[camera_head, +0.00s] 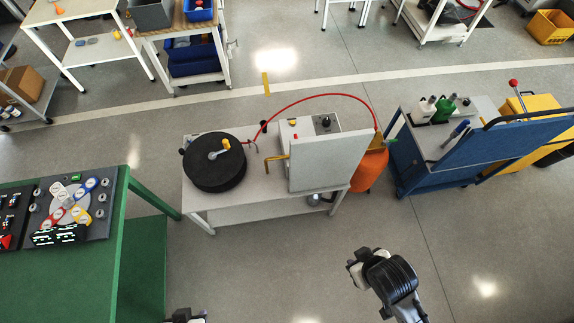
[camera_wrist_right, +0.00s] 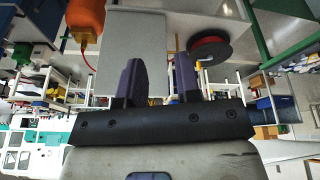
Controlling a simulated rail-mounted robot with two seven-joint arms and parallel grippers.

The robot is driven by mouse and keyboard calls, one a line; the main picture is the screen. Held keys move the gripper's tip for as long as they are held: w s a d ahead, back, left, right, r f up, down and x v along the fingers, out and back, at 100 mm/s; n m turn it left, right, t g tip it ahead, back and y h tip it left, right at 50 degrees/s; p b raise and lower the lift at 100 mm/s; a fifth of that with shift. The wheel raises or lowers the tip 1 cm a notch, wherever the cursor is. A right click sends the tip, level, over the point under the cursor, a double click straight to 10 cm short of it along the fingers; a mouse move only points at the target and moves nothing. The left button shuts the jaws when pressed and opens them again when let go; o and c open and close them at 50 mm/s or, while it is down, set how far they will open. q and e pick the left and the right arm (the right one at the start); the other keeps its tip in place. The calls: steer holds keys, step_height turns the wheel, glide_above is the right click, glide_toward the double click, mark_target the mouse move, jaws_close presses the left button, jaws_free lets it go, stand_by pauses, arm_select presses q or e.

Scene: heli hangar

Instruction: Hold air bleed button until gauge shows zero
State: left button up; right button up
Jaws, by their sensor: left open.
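A white cart (camera_head: 268,190) in the middle of the head view carries a black wheel (camera_head: 214,174), a pale box (camera_head: 301,129) and an upright grey panel (camera_head: 325,160). The box has a small red spot and a dark round part on top; I cannot tell which is the bleed button. No gauge reading is legible. The panel also shows in the right wrist view (camera_wrist_right: 132,45). My left gripper (camera_head: 187,316) is open at the bottom edge, mostly cut off and apart from the cart. My right gripper (camera_wrist_right: 158,60) is open and empty before the panel.
An orange tank (camera_head: 370,169) with a red hose (camera_head: 325,97) stands right of the panel. A green table (camera_head: 125,210) is at left and a blue cart (camera_head: 420,175) at right. My right arm occupies the lower right. Floor in front of the white cart is clear.

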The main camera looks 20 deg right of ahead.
jaws_close()
steer(key=shift+s, duration=0.1)
steer(key=shift+a, duration=0.1)
stand_by(0.4)
stand_by(0.8)
